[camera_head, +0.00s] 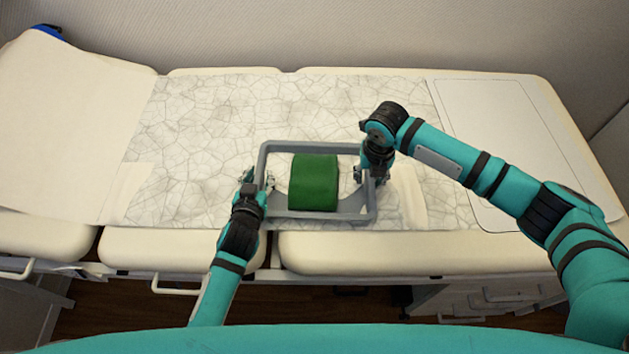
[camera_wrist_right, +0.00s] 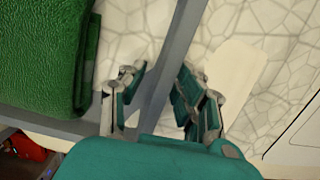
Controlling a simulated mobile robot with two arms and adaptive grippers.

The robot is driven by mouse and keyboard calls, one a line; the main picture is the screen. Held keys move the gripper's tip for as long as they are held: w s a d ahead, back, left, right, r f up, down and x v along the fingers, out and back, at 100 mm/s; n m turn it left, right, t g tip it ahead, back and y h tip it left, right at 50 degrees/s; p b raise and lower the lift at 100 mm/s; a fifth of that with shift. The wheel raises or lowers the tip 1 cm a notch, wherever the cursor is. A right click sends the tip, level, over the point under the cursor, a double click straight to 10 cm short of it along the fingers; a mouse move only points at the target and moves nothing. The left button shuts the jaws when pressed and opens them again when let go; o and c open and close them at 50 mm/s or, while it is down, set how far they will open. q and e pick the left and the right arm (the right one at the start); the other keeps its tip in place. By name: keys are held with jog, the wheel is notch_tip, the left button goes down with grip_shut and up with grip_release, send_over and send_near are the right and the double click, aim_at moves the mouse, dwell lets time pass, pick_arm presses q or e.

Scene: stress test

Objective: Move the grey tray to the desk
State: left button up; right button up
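The grey tray (camera_head: 315,214) is an open-looking frame with raised rims. It lies on the padded table's patterned cover, and its rim also shows in the right wrist view (camera_wrist_right: 177,50). A green block-like item (camera_head: 314,183) sits in it and appears at the left of the right wrist view (camera_wrist_right: 45,50). My left gripper (camera_head: 262,181) is at the tray's left side rim; its fingers are too small to judge. My right gripper (camera_head: 368,177) is at the right side rim. In the right wrist view its fingers (camera_wrist_right: 160,88) stand spread on either side of the rim, which passes between them.
The padded table (camera_head: 400,252) fills the middle, with a raised backrest (camera_head: 70,120) at left and a pale panel (camera_head: 500,130) at right. A wall stands behind. Handles and drawers (camera_head: 490,296) are below the front edge. The cover behind the tray is clear.

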pick_arm(q)
jog(key=shift+w+f, duration=0.1)
jog(key=shift+w, duration=0.15)
pick_arm(e)
jog(key=shift+f, duration=0.25)
pick_arm(q)
grip_shut()
pick_arm(e)
grip_shut()
